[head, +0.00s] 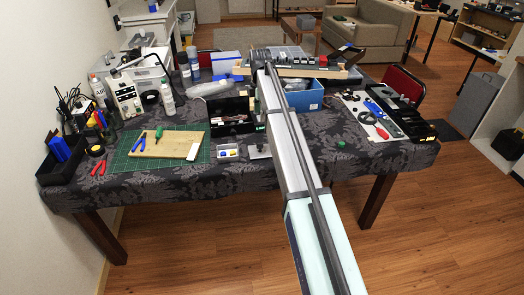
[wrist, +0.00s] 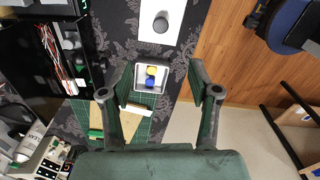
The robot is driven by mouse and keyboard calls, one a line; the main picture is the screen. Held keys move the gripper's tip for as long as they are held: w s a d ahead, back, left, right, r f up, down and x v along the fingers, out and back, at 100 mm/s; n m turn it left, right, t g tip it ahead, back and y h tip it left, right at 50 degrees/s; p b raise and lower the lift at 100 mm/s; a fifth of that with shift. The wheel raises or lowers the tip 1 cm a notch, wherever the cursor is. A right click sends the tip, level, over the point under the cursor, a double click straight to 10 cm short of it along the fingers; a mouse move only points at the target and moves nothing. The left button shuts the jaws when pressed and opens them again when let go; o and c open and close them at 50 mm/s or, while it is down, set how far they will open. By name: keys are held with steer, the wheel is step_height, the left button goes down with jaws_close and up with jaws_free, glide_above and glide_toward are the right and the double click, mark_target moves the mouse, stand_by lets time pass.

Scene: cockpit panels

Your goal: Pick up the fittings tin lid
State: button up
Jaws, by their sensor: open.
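The fittings tin lid (head: 260,151) is a flat grey plate with a dark knob, lying on the patterned cloth near the table's front edge. In the wrist view the lid (wrist: 173,36) is at the top centre, its round knob facing me. The open tin (head: 228,153) with yellow and blue fittings sits left of the lid; in the wrist view the tin (wrist: 137,77) lies between my fingers in the picture. My gripper (wrist: 160,80) is open and empty, its fingers short of the lid in the picture. I cannot make out the gripper in the head view.
A black box (head: 232,112) with wires stands behind the tin. A wooden board (head: 168,144) lies on a green cutting mat (head: 122,160) at left. A small green item (head: 341,144) lies right of my arm. Bare cloth surrounds the lid.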

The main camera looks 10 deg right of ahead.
mark_target(261, 145)
steer(key=shift+n, duration=0.4)
step_height(261, 145, down, 18)
steer(key=p, duration=0.4)
steer(key=shift+r, duration=0.25)
jaws_close()
